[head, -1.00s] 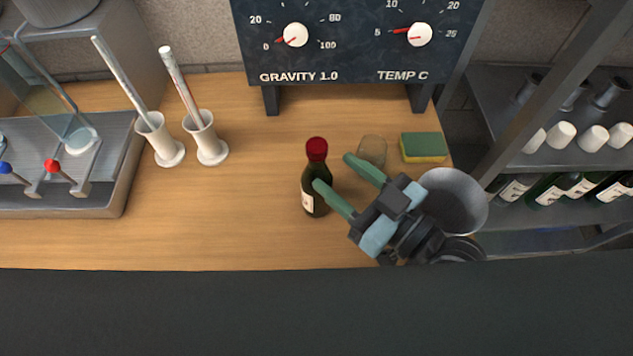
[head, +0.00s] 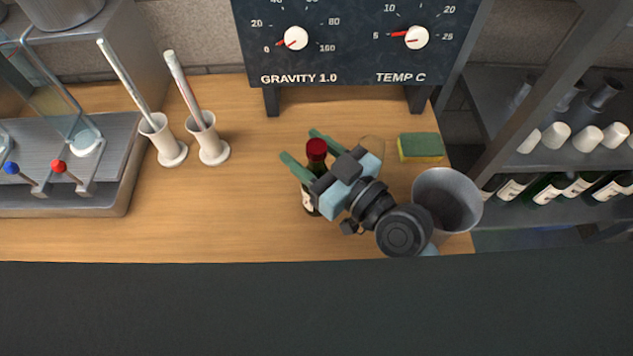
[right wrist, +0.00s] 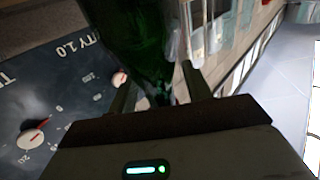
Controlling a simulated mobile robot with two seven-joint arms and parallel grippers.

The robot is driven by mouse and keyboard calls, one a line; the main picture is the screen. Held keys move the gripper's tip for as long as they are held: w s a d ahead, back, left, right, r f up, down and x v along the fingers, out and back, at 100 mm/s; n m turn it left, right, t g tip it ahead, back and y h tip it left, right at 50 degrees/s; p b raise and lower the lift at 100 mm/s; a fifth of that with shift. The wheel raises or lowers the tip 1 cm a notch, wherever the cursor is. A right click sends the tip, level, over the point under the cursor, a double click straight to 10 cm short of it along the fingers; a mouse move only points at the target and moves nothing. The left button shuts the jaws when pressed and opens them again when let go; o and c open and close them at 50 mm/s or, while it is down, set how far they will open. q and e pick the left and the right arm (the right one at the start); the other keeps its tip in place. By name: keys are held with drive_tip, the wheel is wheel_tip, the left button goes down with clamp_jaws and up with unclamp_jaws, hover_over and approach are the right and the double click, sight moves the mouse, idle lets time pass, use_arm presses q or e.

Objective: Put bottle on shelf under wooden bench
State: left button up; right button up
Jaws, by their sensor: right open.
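A dark green bottle with a red cap (head: 316,150) stands upright on the wooden bench (head: 250,215). My right gripper (head: 302,152) is open, with one green finger on either side of the bottle near its neck. In the right wrist view the green glass of the bottle (right wrist: 145,45) fills the space between the fingers. Part of the bottle's body is hidden behind the gripper in the head view. My left gripper is not in view. A shelf under the bench cannot be seen from here.
A glass (head: 372,147), a sponge (head: 420,147) and a grey metal bucket (head: 446,202) stand close around my right arm. Two white holders with tubes (head: 212,145) are to the left. A rack with bottles (head: 560,187) is at the right. The front middle of the bench is clear.

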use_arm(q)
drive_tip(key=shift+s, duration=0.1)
use_arm(e)
clamp_jaws()
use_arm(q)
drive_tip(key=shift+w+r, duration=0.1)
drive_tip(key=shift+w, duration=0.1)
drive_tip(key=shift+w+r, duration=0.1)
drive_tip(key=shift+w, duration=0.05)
use_arm(e)
drive_tip(key=shift+r, duration=0.2)
